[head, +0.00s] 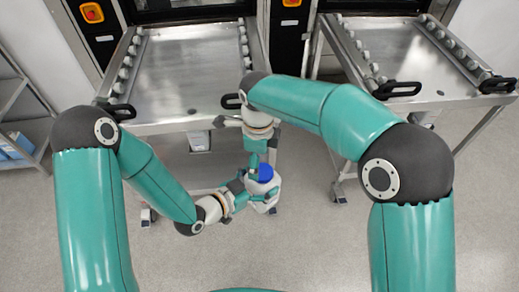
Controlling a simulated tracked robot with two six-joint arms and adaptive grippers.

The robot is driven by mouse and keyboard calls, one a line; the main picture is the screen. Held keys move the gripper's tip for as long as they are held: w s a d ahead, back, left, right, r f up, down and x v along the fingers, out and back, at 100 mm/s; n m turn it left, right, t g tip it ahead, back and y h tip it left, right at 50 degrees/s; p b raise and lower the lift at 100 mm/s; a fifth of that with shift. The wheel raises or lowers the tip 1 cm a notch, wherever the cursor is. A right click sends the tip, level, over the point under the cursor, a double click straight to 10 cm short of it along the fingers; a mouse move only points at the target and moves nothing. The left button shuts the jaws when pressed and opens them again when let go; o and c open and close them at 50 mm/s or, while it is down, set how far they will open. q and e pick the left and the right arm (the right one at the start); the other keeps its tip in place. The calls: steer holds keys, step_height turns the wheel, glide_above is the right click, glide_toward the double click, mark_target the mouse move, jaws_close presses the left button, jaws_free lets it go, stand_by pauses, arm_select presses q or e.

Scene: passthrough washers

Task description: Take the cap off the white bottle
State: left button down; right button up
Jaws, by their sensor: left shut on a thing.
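The white bottle (267,189) is upright in the middle of the head view, held off the floor in front of the left cart. Its blue cap (266,173) is on top. My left gripper (250,184) comes from the left and is shut on the white bottle's side. My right gripper (264,158) points down from above, right over the blue cap. Its fingers are small and partly hidden, so I cannot tell whether they touch the cap or are open or shut.
A steel roller cart (185,75) stands behind the bottle, with black handles at its front edge. A second cart (395,55) stands at the right. A shelf rack (22,110) is at the far left. Grey floor (310,240) is clear around the bottle.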

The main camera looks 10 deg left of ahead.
mark_target(262, 186)
steer(key=shift+f, duration=1.4)
